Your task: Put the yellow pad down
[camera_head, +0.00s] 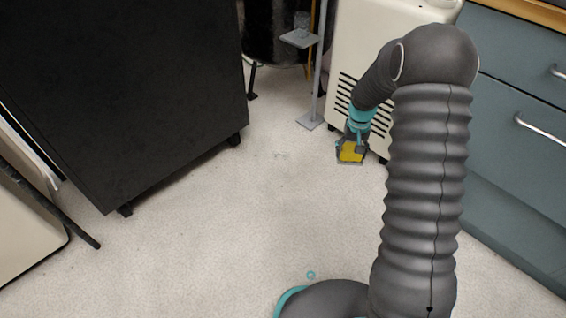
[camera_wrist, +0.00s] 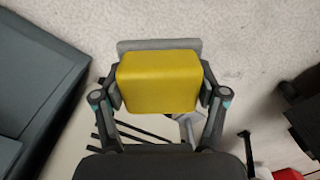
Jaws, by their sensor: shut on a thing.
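My gripper (camera_wrist: 160,90) is shut on the yellow pad (camera_wrist: 159,78), with one finger on each of its left and right sides. The pad is a block with rounded edges. In the head view the pad (camera_head: 350,153) is low, in front of the white cabinet, below my gripper (camera_head: 354,144). A small grey plate (camera_wrist: 160,45) shows just past the pad in the wrist view, partly hidden by it. I cannot tell whether the pad touches the plate.
A white cabinet with dark vents (camera_head: 351,88) stands close behind my gripper. A grey stand (camera_head: 318,85) with a small platform (camera_head: 298,38) is left of it. Blue drawers (camera_head: 520,100) are at right, a black cabinet (camera_head: 120,90) at left. The middle floor is clear.

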